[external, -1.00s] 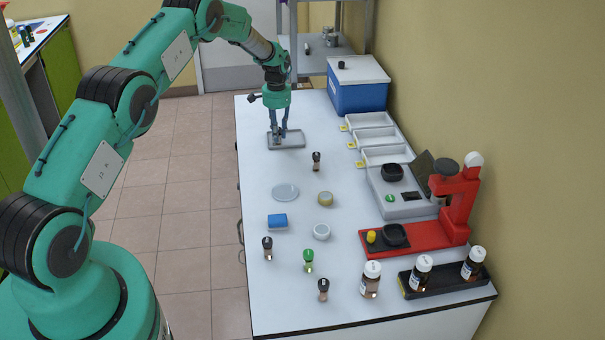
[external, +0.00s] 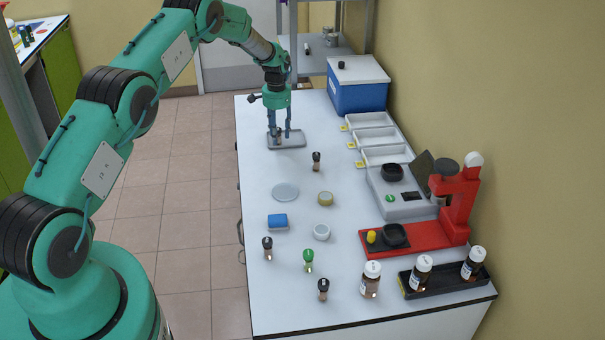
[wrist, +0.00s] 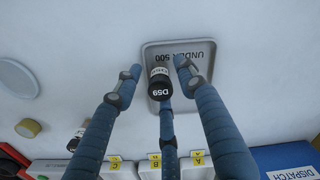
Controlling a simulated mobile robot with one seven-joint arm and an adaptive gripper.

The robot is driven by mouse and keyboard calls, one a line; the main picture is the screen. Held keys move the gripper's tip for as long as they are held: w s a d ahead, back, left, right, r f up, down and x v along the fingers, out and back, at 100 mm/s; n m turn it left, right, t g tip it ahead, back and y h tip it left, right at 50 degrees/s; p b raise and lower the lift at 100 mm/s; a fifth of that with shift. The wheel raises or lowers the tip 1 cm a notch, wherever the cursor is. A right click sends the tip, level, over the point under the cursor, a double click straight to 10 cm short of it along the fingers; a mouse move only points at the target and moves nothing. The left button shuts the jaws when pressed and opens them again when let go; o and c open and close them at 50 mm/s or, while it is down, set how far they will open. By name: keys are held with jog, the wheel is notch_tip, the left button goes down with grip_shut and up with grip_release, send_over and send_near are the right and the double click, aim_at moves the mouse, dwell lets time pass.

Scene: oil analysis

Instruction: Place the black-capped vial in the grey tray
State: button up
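A black-capped vial (wrist: 160,83) with "D59" on its cap stands upright, as far as I can tell, on the near part of the grey tray (wrist: 205,48) marked "UNDER 500". In the external view the same vial (external: 277,138) shows at the left part of the grey tray (external: 300,140). My gripper (wrist: 157,72) is over the tray with its fingers spread open around the vial, and gaps show on both sides of it. In the external view my gripper (external: 279,135) points straight down, its fingers apart.
Another black-capped vial (external: 316,161) stands just in front of the tray. White trays (external: 375,137) and a blue box (external: 360,95) are at the right. A red stand (external: 430,232), a green-capped vial (external: 308,261) and several vials and bottles are nearer the front.

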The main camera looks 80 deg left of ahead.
aim_at(278, 129)
notch_tip(278, 129, up, 12)
jog(key=b, duration=0.1)
dwell(0.5)
jog(key=shift+w+r, duration=0.1)
jog(key=shift+r, duration=0.1)
dwell(0.8)
